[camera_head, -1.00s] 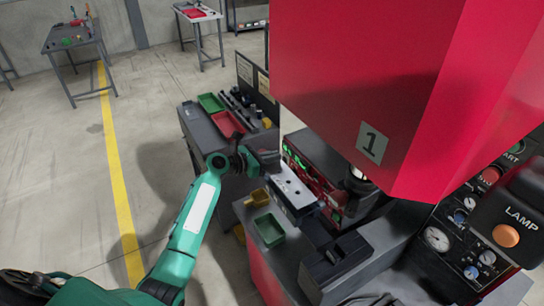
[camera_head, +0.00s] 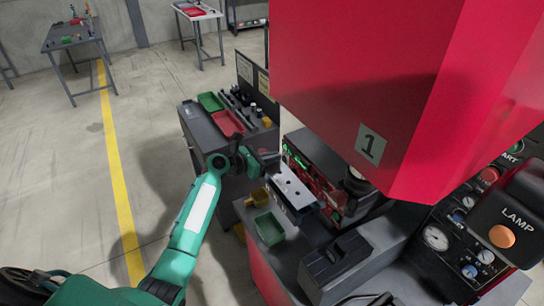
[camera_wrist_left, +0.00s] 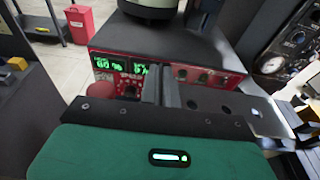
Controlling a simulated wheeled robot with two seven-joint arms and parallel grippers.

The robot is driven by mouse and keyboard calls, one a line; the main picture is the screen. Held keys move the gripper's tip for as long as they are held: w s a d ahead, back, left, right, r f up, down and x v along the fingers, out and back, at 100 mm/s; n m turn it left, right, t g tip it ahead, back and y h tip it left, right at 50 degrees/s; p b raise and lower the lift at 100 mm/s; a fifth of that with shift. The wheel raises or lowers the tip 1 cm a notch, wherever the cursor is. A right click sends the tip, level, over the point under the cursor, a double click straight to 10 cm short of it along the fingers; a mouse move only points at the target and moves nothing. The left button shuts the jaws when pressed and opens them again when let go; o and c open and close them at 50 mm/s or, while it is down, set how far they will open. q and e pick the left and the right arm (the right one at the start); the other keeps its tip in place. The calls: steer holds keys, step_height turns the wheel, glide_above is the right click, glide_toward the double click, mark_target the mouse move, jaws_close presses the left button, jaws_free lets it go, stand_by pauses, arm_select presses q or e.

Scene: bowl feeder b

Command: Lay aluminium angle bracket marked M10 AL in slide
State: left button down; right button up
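A light grey metal plate with dark round holes (camera_head: 294,190) appears to be the aluminium angle bracket. A darker side drops below its top face. No M10 AL marking is readable. My left gripper (camera_head: 266,160) is at the plate's far left end. In the left wrist view its two grey fingers (camera_wrist_left: 164,88) are close together, and the holed plate (camera_wrist_left: 228,106) runs right from them. The fingers appear shut on it, though the contact is partly hidden. The slide cannot be told clearly from the dark parts around the plate. My right gripper is not in view.
A red control box with green displays (camera_head: 312,175) stands close behind the plate. The red press housing (camera_head: 370,70) overhangs this area.

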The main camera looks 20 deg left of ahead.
arm_select(q)
steer(key=shift+f, duration=0.45)
steer(key=shift+f+b, duration=0.55)
steer(key=shift+f, duration=0.4)
steer(key=c, duration=1.6)
jaws_free()
steer(key=shift+o, duration=0.2)
steer(key=shift+s+a, duration=0.2)
steer(key=b+v, duration=0.4)
steer(key=v, duration=0.9)
steer(key=shift+r+b, duration=0.15)
steer(key=shift+b, duration=0.25)
